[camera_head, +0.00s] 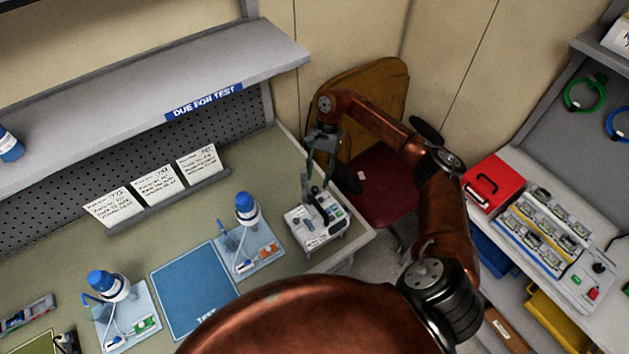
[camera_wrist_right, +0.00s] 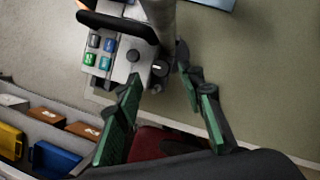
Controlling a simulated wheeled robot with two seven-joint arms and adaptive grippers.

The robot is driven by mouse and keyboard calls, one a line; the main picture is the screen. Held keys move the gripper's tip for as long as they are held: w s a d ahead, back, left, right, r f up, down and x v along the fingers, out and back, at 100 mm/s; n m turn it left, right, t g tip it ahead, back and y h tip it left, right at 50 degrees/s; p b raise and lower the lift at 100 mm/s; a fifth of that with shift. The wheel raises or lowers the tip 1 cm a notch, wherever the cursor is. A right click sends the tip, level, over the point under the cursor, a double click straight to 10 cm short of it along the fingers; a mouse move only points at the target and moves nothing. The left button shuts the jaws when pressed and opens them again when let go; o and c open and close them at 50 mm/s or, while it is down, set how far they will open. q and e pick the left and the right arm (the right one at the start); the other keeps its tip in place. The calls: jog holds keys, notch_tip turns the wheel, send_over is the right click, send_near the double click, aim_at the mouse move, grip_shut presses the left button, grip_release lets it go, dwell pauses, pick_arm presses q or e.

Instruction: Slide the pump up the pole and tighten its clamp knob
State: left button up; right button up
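A light grey box-shaped device (camera_head: 318,226) with dark parts on top stands at the right end of the bench; I cannot tell for sure that it is the pump. My right gripper (camera_head: 318,186) is just above it, pointing down. In the right wrist view a grey device (camera_wrist_right: 117,62) shows coloured buttons, a black handle and dark round knobs (camera_wrist_right: 160,68). The open, empty fingers (camera_wrist_right: 162,72) straddle the knob end from a short distance. A pale upright cylinder (camera_wrist_right: 161,12) rises beside the buttons. No pole is clearly visible. My left gripper is out of view.
Blue-and-white devices (camera_head: 246,209) (camera_head: 107,284) stand on light pads along the bench, with a blue mat (camera_head: 194,288) between them. A chair with a red seat (camera_head: 385,187) stands behind the bench end. A shelf with a red case (camera_head: 493,183) is at right.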

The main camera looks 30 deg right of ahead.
aim_at(315, 188)
jog(key=shift+p+x, duration=0.3)
jog(key=shift+x, duration=0.85)
jog(key=shift+a+f, duration=0.1)
jog(key=shift+f, duration=0.3)
jog(key=shift+a+f, duration=0.1)
jog(key=shift+f, duration=0.1)
jog(key=c, duration=0.6)
jog(key=shift+c, duration=1)
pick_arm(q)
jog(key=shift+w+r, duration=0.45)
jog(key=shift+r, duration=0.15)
pick_arm(e)
grip_shut()
